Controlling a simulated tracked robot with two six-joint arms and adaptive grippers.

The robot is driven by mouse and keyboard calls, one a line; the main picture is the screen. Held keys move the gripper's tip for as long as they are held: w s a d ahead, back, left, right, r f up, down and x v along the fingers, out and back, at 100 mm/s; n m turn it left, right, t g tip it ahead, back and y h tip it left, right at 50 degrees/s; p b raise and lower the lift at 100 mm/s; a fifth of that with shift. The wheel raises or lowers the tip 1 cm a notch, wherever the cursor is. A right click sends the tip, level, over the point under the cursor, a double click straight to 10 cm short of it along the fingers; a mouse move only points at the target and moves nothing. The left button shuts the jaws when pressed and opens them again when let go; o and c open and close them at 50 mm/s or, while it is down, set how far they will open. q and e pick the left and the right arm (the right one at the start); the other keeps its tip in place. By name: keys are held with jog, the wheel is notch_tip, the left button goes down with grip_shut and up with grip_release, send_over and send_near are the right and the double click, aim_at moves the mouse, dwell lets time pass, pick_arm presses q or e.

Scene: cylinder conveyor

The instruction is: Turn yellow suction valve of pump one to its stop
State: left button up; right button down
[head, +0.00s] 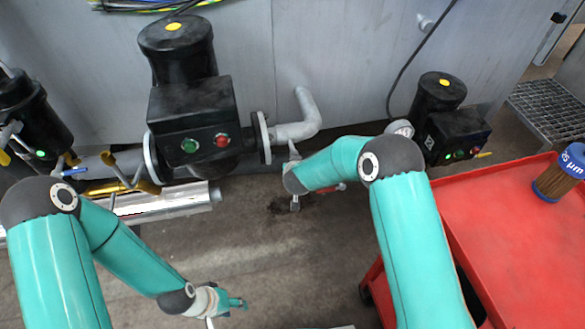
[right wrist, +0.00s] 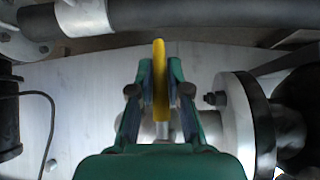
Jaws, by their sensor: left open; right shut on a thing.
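In the right wrist view, a yellow valve handle (right wrist: 161,80) stands upright between the two fingers of my right gripper (right wrist: 160,85), which is shut on it. A pale valve stem shows below the handle. In the head view my right arm reaches to the pipe right of the middle pump (head: 192,110); its gripper and this handle are not clearly visible there. My left gripper (head: 238,303) is low in the head view, over the floor, open and away from the pipes. I cannot read any pump number.
A red cart (head: 510,230) carrying a blue-capped jar (head: 560,172) stands at right. Another yellow lever (head: 130,172) and a blue handle (head: 75,171) are on the left pipework. The middle floor is open.

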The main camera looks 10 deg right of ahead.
jog(key=c, duration=1.3)
grip_release()
jog(key=shift+s+a+f, duration=0.15)
jog(key=shift+f, duration=0.1)
jog(key=shift+o, duration=0.9)
jog(key=shift+r, duration=0.1)
jog(key=shift+r, duration=0.15)
jog(key=v, duration=1.1)
jog(key=shift+s+r, duration=0.2)
